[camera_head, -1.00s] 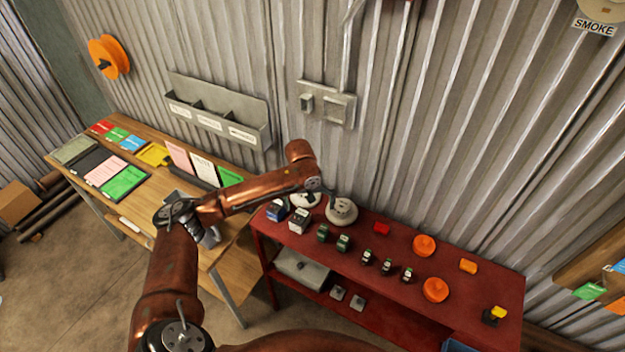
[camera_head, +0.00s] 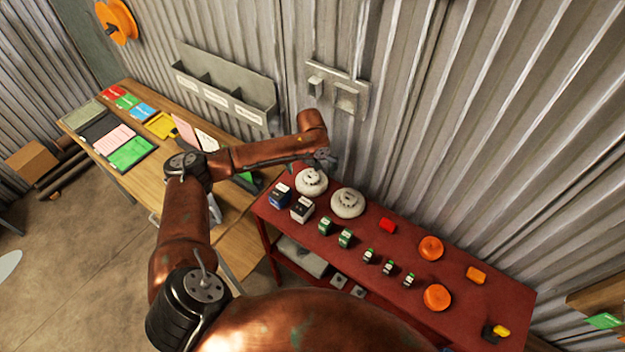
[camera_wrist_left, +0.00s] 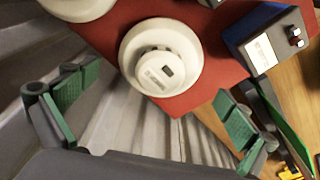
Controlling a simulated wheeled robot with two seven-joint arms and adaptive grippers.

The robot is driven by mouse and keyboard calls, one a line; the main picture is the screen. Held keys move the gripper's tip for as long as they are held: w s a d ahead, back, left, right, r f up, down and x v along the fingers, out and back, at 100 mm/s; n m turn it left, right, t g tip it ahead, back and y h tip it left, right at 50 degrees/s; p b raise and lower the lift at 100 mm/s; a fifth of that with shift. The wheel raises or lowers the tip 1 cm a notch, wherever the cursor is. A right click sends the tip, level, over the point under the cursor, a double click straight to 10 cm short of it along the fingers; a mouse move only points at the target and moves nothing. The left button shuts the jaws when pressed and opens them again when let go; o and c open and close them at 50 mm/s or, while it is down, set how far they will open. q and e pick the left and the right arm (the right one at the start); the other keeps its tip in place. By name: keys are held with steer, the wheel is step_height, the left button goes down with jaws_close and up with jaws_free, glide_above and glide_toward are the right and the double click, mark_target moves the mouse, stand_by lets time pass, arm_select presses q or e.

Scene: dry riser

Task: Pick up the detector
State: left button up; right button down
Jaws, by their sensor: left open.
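Two white round detectors stand at the left end of the red table. The left one (camera_head: 311,182) is near the table's corner, and the other (camera_head: 347,203) is just right of it. My left gripper (camera_head: 325,160) is small in the head view, just above and behind the left detector. In the left wrist view its green-padded fingers (camera_wrist_left: 153,110) are spread wide with nothing between them. One detector (camera_wrist_left: 161,58) lies ahead of the gap, apart from the fingers, and part of another (camera_wrist_left: 78,5) shows at the top edge. My right gripper is not in view.
A blue box (camera_head: 280,195) and a dark-and-white box (camera_head: 302,209) stand close in front of the detectors. The corrugated wall is close behind. A wooden desk (camera_head: 228,222) adjoins at left.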

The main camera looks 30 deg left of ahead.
mark_target(311, 176)
arm_select(q)
steer(key=shift+f, duration=0.95)
step_height(311, 176, down, 2)
steer(key=shift+a+f+p, duration=0.1)
steer(key=shift+p, duration=0.25)
steer(key=shift+w+f, duration=0.2)
steer(key=shift+f, duration=0.2)
steer(key=shift+s, duration=0.15)
steer(key=shift+c, duration=1.1)
steer(key=c, duration=0.6)
steer(key=shift+s, duration=0.15)
steer(key=c, duration=0.3)
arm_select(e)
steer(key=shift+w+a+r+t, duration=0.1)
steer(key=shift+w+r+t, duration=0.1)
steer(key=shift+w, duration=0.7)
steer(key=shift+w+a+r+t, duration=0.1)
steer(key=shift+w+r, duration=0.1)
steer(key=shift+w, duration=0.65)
